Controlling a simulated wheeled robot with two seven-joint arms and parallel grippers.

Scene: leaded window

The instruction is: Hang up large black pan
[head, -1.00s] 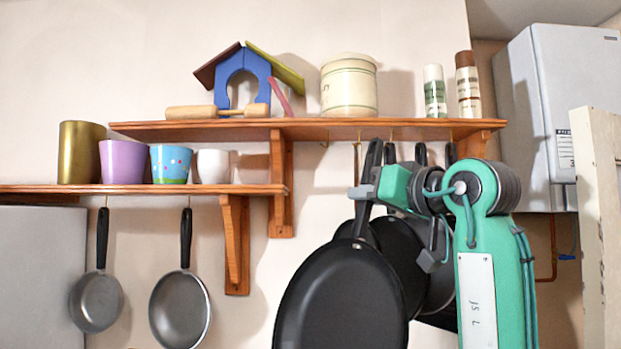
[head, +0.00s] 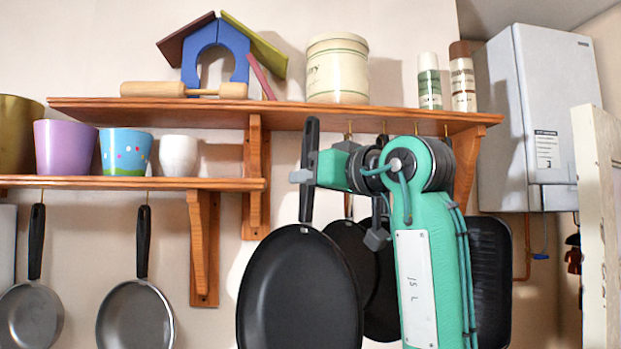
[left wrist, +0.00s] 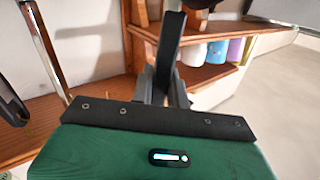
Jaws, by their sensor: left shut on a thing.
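The large black pan (head: 298,295) hangs upright below the upper shelf in the head view, its base cut off by the frame. Its black handle (head: 308,205) stands straight up, its tip overlapping the shelf's front edge. My left gripper (head: 304,177) is shut on the handle. In the left wrist view the dark handle (left wrist: 171,48) rises between the jaws of my left gripper (left wrist: 163,88). Small hooks (head: 348,128) show under the upper shelf (head: 270,112), right of the handle tip. I cannot tell whether the tip touches a hook. My right gripper is not in view.
Other dark pans (head: 345,240) hang behind the held pan and my left arm. A black rectangular pan (head: 492,280) hangs at right. Two grey pans (head: 135,315) hang under the lower shelf (head: 225,183). Wooden brackets (head: 257,180) and a white boiler (head: 545,110) flank the space.

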